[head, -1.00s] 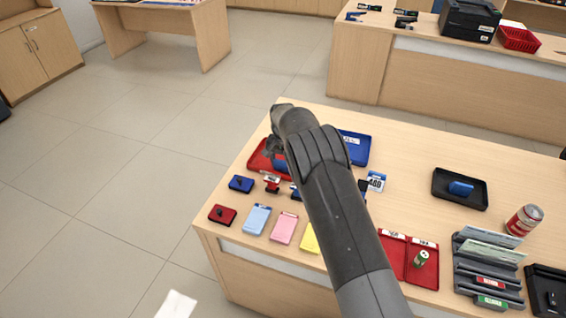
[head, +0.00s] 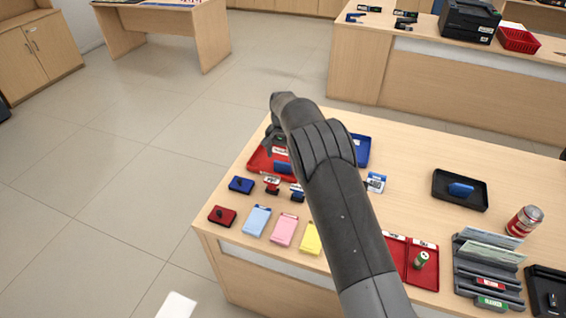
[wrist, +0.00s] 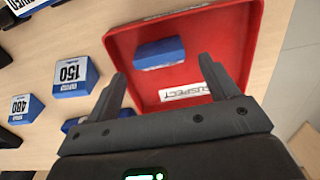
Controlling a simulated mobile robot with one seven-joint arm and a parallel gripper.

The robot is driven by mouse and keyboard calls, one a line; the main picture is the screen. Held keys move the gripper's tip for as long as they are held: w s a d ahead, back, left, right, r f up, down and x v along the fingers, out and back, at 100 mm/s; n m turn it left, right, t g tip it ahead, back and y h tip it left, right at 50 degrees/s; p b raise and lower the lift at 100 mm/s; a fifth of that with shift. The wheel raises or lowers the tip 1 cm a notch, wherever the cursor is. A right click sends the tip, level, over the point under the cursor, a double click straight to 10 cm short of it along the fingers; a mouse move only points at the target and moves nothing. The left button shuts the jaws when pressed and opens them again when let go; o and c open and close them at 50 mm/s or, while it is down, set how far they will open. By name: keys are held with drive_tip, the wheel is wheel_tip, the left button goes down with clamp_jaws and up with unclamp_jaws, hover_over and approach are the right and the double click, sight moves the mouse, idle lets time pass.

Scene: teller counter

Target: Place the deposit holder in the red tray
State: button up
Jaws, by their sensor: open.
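The red tray (head: 258,162) lies near the left back edge of the counter, partly hidden by my arm. It also shows in the wrist view (wrist: 138,88), with a white label reading "SUSPECT" on its floor. A blue block (wrist: 160,53), which looks like the deposit holder, lies inside the tray, apart from its walls; it also shows in the head view (head: 283,168). My gripper (wrist: 163,72) is open and empty above the tray, its fingers apart and clear of the blue block. In the head view my gripper (head: 272,136) is partly hidden by my wrist.
A blue tray (head: 362,150) is right of my arm. Blue stands with number cards (wrist: 72,75) sit beside the red tray. A black tray (head: 446,203) holds another blue block (head: 461,189). A can (head: 524,220) stands at the right. The back middle of the counter is clear.

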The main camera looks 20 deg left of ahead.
wheel_tip(320, 180, up, 8)
drive_tip(key=s+d+r+t+y, duration=0.1)
drive_tip(key=s+d+r, duration=0.1)
drive_tip(key=d+r, duration=1.25)
drive_tip(key=s+d+r+t, duration=0.1)
drive_tip(key=s+d+r, duration=0.75)
drive_tip(key=d, duration=0.45)
drive_tip(key=s+d+r+t, duration=0.2)
drive_tip(key=s+d, duration=0.8)
drive_tip(key=s, duration=0.4)
drive_tip(key=s+d+f, duration=0.2)
drive_tip(key=s, duration=0.4)
drive_tip(key=s+d+f+t+h, duration=0.1)
drive_tip(key=s+d+f, duration=0.2)
drive_tip(key=s, duration=0.4)
drive_tip(key=shift+s+t, duration=0.3)
